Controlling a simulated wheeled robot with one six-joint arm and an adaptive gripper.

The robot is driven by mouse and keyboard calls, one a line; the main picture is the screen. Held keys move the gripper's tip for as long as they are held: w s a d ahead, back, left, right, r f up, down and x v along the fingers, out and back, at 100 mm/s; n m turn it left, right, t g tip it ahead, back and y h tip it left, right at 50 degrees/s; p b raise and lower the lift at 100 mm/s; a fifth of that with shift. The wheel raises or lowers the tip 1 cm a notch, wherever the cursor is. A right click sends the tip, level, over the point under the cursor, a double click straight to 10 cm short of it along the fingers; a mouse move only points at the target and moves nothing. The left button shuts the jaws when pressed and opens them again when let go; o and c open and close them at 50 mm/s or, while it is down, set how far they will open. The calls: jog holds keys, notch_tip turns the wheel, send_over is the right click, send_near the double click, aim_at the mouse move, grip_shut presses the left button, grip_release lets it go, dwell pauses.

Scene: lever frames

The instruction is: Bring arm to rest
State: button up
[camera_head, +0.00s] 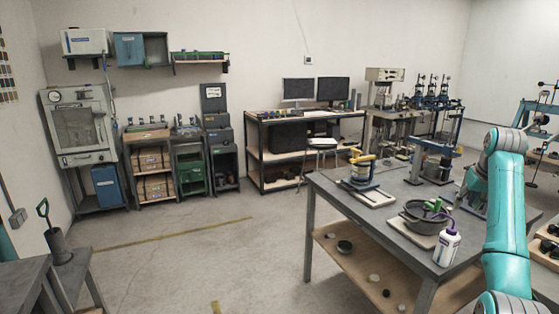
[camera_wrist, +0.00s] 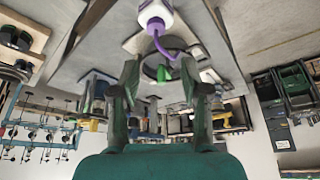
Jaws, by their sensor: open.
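My gripper (camera_wrist: 159,72) shows in the wrist view with its two dark fingers spread apart and nothing between them. Its fingertips point toward a workbench, seen upside down there. My teal arm (camera_head: 505,215) stands at the right edge of the head view, bent at a grey joint near the top.
A dark round pot (camera_head: 415,219) with green parts sits on a board beside the bottle. A yellow-topped device (camera_head: 362,170) stands farther left on the bench. A blue-grey press (camera_head: 435,160) stands at its back. Open floor (camera_head: 215,245) lies left of the bench.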

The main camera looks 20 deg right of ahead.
jog(key=w+a+f+t, duration=0.1)
jog(key=w+a+f, duration=0.1)
jog(key=a+f, duration=0.5)
jog(key=w+a+f+n, duration=0.1)
jog(key=a+f, duration=0.2)
jog(key=f, duration=0.9)
jog(key=w+a+f+t, duration=0.1)
jog(key=w+a+f, duration=0.1)
jog(key=a+f, duration=0.5)
jog(key=s+a+f+n+t, duration=0.1)
jog(key=s+a+f, duration=0.4)
jog(key=a+f, duration=0.4)
jog(key=s+a+f+n+t, duration=0.1)
jog(key=s+a+f+t, duration=0.1)
jog(key=s+a+f, duration=0.5)
jog(key=s+a+n+t, duration=0.1)
jog(key=s+a+t, duration=0.2)
jog(key=s+a, duration=1.6)
jog(key=s+a+r+n+t+y, duration=0.1)
jog(key=s+a+r, duration=0.2)
jog(key=s+r, duration=0.5)
jog(key=s+a+r+n+t+y, duration=0.1)
jog(key=s+a+r+t, duration=0.1)
jog(key=s+r, duration=0.7)
jog(key=shift+s+a+n+y, duration=0.3)
jog(key=shift+s+a, duration=0.15)
jog(key=shift+s, duration=0.35)
